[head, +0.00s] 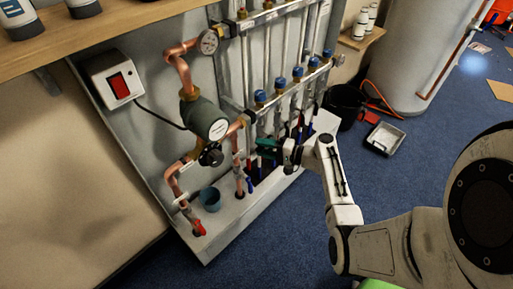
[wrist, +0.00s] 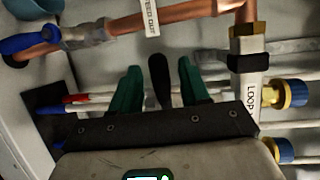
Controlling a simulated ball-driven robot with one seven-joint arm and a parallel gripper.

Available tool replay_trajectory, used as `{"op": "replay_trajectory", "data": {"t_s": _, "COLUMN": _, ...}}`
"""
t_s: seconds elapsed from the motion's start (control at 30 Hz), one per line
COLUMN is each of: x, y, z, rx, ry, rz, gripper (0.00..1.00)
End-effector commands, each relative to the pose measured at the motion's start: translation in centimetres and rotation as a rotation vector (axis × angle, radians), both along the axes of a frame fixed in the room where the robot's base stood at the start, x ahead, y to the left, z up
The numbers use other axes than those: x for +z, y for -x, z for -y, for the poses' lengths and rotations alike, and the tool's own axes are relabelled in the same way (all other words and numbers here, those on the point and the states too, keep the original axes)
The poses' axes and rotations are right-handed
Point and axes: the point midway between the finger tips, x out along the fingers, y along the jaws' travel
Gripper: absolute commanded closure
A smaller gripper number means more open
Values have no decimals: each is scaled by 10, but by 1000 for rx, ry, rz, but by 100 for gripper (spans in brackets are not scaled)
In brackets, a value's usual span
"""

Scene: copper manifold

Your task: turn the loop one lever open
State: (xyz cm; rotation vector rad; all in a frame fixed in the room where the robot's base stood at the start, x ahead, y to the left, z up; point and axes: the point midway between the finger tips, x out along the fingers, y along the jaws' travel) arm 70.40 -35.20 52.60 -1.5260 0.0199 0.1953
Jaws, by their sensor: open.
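My gripper (head: 262,144) is open in front of the lower manifold, its green fingers apart. In the wrist view my gripper (wrist: 158,80) has a dark, elongated piece (wrist: 158,82) between its fingers; I cannot tell whether this is the loop one lever or whether the fingers touch it. A metal block marked LOOP (wrist: 250,92) stands right of the fingers, its label partly cut off. Thin white pipes run behind the fingers, with a red-marked part (wrist: 76,99) to their left. In the head view my gripper and arm hide part of the valve row.
A copper pipe (wrist: 185,14) with a blue lever (wrist: 28,42) lies close by. The grey pump (head: 205,118), a red-handled valve (head: 199,228) and a blue cup (head: 210,198) are left of my gripper. Blue caps (head: 280,82) line the manifold above. The blue floor in front is clear.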

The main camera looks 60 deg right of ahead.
Motion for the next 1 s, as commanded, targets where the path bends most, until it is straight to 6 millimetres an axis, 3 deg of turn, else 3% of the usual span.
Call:
{"op": "replay_trajectory", "data": {"t_s": 0.2, "x": -4, "y": -24, "z": -3, "rx": 1, "ry": 0, "rz": 0, "gripper": 55}}
{"op": "replay_trajectory", "data": {"t_s": 0.57, "x": -4, "y": -29, "z": -3, "rx": 0, "ry": 0, "rz": 0, "gripper": 55}}
{"op": "replay_trajectory", "data": {"t_s": 1.0, "x": -4, "y": -29, "z": -3, "rx": 0, "ry": 0, "rz": -1, "gripper": 95}}
